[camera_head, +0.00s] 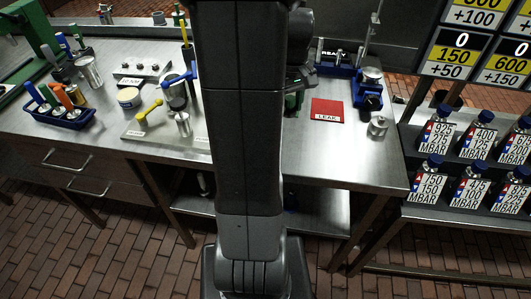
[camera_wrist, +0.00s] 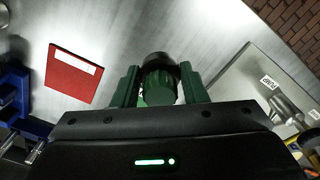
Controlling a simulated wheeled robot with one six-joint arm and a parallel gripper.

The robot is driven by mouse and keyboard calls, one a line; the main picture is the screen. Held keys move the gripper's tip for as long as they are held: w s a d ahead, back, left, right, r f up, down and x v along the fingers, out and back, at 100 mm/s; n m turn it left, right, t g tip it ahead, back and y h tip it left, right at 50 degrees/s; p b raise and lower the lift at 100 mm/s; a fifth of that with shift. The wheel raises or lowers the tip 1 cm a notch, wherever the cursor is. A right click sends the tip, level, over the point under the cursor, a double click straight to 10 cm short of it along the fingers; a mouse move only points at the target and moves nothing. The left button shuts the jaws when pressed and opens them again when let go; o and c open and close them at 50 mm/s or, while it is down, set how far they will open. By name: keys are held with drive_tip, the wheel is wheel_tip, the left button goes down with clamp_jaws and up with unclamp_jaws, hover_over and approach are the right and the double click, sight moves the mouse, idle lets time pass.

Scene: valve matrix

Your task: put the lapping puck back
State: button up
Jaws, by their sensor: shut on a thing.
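My gripper (camera_wrist: 158,88) is shut on a dark, round-edged thing with a greenish body, apparently the lapping puck (camera_wrist: 158,60). The green fingers stand on either side of it, over the steel bench. In the head view my arm covers most of the gripper; only a green bit shows beside the arm. A pale plate (camera_head: 136,134) with small labels lies on the bench left of my arm. Its edge also shows at the right of the wrist view (camera_wrist: 238,82), with a steel part (camera_wrist: 285,105) on it.
A red LEAK card (camera_head: 327,109) lies flat right of my arm, with a blue vise-like device (camera_head: 370,90) and a steel cylinder (camera_head: 378,126) beyond it. A yellow-handled valve (camera_head: 148,110), a tub (camera_head: 128,97) and a blue tool tray (camera_head: 60,115) stand left. The front bench right is clear.

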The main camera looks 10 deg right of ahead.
drive_tip(key=f, duration=0.6)
drive_tip(key=shift+s+a, duration=0.3)
drive_tip(key=shift+s, duration=0.05)
drive_tip(key=shift+f, duration=2.15)
drive_tip(key=shift+f, duration=0.2)
drive_tip(key=o, duration=0.9)
drive_tip(key=shift+o, duration=0.2)
wheel_tip(320, 180, up, 12)
drive_tip(key=shift+r, duration=0.2)
